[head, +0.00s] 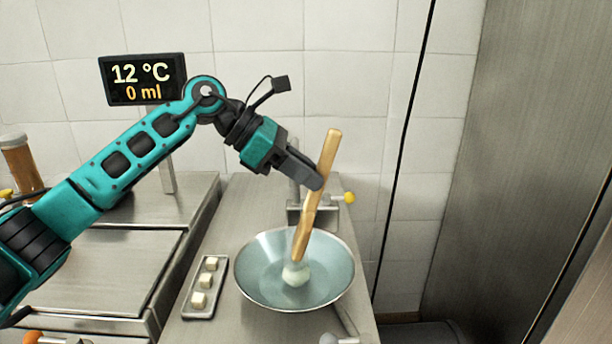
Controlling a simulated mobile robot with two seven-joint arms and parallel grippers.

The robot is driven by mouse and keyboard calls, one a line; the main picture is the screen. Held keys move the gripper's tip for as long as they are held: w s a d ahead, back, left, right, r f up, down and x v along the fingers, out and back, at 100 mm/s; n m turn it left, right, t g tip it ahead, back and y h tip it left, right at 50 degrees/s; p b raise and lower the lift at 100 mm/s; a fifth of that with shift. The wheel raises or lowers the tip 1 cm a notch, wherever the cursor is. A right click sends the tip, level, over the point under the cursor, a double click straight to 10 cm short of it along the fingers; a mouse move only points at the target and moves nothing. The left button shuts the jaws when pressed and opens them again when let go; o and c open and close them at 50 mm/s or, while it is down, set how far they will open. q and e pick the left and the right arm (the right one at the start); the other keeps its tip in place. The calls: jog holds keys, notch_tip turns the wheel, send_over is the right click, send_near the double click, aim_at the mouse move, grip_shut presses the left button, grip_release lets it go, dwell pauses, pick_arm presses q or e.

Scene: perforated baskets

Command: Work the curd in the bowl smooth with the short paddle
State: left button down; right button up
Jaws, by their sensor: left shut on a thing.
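My left gripper (308,181) is shut on the wooden short paddle (325,160) and holds it above the bowl, tilted with its top to the right. The metal bowl (255,283) stands on the steel counter. A small white lump of curd (295,275) lies in the bowl. The paddle's lower end is at the lump; I cannot tell whether it touches. My right gripper is not in view.
A narrow tray (204,312) with white cubes (211,264) lies left of the bowl. A display (143,80) reading 12 °C and 0 ml stands at the back left. A fitting with a yellow knob (349,197) is behind the bowl. A tall steel panel (530,140) rises at the right.

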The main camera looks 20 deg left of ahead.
aim_at(323, 149)
pick_arm(q)
jog(key=shift+r+p, duration=1.85)
jog(key=shift+r, duration=1.15)
